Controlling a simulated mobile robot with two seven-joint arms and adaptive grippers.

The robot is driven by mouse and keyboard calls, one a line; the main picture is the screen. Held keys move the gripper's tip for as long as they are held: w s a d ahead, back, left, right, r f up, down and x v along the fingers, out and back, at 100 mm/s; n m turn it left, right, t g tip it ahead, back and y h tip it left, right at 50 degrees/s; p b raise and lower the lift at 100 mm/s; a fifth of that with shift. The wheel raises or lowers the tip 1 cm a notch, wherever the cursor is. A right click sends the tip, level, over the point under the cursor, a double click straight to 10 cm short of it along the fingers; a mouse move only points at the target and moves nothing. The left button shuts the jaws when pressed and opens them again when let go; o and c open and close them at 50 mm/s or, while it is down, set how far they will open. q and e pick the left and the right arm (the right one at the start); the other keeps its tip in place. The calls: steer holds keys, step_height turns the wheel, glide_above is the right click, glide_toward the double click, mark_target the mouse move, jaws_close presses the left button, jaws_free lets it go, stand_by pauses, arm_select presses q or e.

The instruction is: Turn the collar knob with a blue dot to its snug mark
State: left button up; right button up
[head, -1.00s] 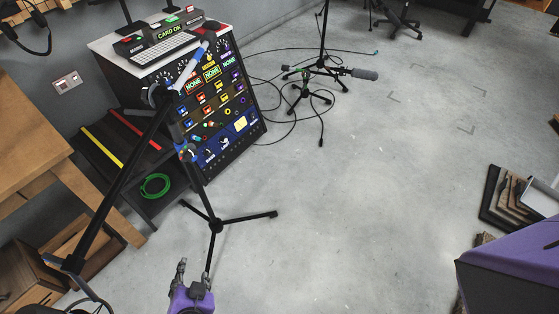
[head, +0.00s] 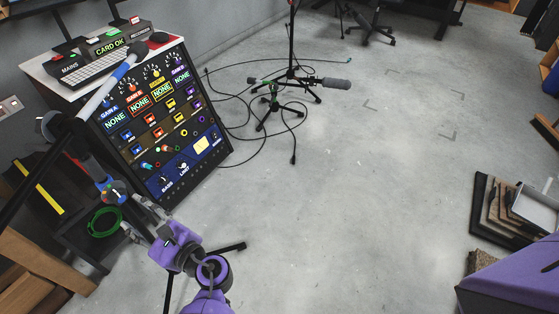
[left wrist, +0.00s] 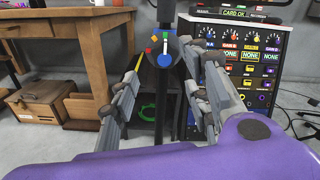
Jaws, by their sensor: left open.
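The collar knob (head: 118,193) sits on the dark upright of a microphone stand, left of the rack in the head view. The left wrist view shows a round blue knob face (left wrist: 164,61) with a white line, and small coloured marks around it. My left gripper (head: 133,217) is open and empty, just short of the knob in the head view. In the left wrist view its two fingers (left wrist: 163,75) stand either side of the knob in the picture, with the knob beyond the tips. I cannot read the snug mark. My right gripper is out of view.
The stand's boom (head: 22,178) crosses the left of the head view. A rack of knobs and jacks (head: 165,125) stands behind the collar. A coiled green cable (head: 104,221) lies below it. A wooden desk (left wrist: 70,28) is at left. Open floor lies to the right.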

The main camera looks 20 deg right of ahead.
mark_target(119, 201)
arm_select(q)
steer(key=x, duration=0.7)
steer(key=shift+w+a, duration=0.1)
steer(key=shift+w, duration=0.05)
steer(key=shift+f, duration=0.1)
steer(key=c, duration=1)
